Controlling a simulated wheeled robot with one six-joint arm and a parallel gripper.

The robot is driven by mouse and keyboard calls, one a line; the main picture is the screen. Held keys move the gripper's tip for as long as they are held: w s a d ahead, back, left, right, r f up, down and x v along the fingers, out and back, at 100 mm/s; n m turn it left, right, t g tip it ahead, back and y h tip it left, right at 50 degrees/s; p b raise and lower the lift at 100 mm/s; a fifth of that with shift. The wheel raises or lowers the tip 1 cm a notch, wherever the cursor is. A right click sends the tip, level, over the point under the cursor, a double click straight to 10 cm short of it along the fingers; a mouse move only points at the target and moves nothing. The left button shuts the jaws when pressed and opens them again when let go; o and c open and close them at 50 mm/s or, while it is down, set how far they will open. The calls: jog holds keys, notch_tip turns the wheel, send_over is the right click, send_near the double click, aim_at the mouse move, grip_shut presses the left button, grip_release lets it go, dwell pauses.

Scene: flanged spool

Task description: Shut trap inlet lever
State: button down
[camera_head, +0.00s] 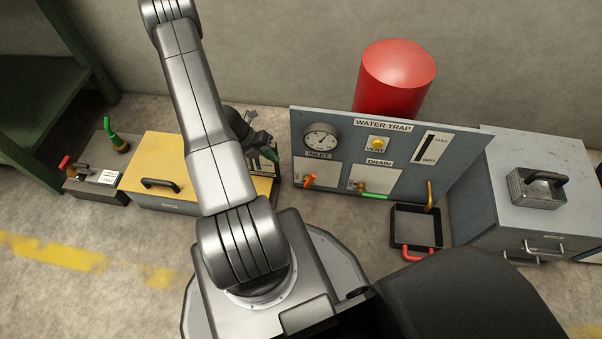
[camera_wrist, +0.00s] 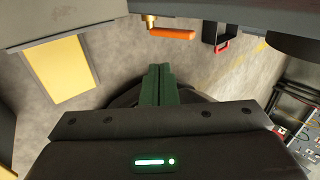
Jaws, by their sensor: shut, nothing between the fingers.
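The water trap panel (camera_head: 340,160) is a grey upright board with a gauge, labels and valves. The orange inlet lever (camera_head: 310,181) sits low at its left, under the INLET label. In the wrist view the orange lever (camera_wrist: 172,34) extends sideways from a brass fitting, beyond my fingertips and apart from them. The green drain lever (camera_head: 375,197) lies roughly level to its right. My gripper (camera_head: 269,154) is left of the panel, partly hidden by my arm. Its green fingers (camera_wrist: 157,85) are shut together and empty.
A black tray (camera_head: 416,228) with a red handle stands under the drain spout. A red cylinder (camera_head: 395,78) is behind the panel. A grey cabinet (camera_head: 545,185) stands right, a yellow-topped box (camera_head: 158,165) left. Floor before the inlet lever looks clear.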

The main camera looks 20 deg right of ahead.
jog(key=shift+f, duration=0.1)
jog(key=b, duration=0.4)
send_near(307, 181)
notch_tip(307, 181, down, 4)
jog(key=shift+s+d+b, duration=0.25)
jog(key=shift+d+b, duration=0.05)
jog(key=shift+d, duration=0.3)
jog(key=shift+s+d+b, duration=0.2)
jog(key=shift+d+b, duration=0.1)
jog(key=shift+d, duration=0.3)
jog(key=shift+s+d+f, duration=0.15)
jog(key=shift+s+d, duration=0.2)
jog(key=shift+d, duration=0.25)
